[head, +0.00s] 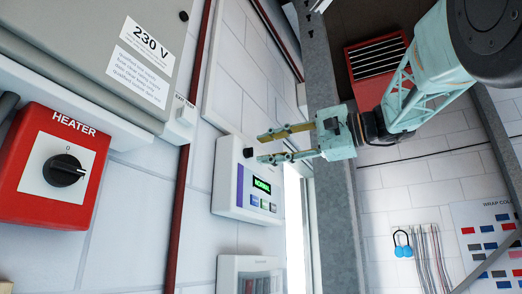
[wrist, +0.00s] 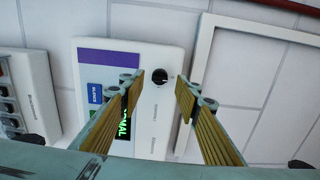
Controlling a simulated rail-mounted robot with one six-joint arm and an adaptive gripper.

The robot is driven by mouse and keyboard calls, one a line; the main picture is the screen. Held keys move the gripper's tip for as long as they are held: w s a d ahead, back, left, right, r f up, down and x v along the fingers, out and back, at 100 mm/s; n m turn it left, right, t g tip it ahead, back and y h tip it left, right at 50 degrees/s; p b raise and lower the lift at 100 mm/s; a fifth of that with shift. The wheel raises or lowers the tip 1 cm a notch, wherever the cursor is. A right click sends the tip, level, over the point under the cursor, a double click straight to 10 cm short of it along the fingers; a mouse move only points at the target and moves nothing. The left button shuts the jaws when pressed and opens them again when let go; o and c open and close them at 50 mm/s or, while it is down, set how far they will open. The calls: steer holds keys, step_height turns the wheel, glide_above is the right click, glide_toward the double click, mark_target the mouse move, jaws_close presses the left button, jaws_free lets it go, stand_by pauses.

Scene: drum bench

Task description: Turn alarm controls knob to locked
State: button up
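The alarm controls panel (head: 229,190) is a white wall box with a purple strip, a lit green display reading NORMAL and blue buttons. Its small round black knob (head: 249,152) sits near the upper end of the panel in the head view. In the wrist view the knob (wrist: 160,76) lies between my fingertips, with clear space on both sides. My gripper (head: 262,147) is open and empty, its two yellow-padded fingers pointing at the knob. I cannot tell the exact gap from the fingertips to the knob. One finger partly covers the display in the wrist view. The knob's labels are too small to read.
A red HEATER box (head: 50,165) with a black rotary knob and a grey 230 V cabinet (head: 100,45) are at left. Another white box (head: 250,263) is below the panel. A grey metal post (head: 333,190) stands right of the panel, behind my gripper.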

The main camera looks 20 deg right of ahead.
steer(key=v, duration=0.7)
steer(key=shift+s+d, duration=0.2)
stand_by(0.4)
steer(key=shift+f, duration=0.1)
stand_by(0.4)
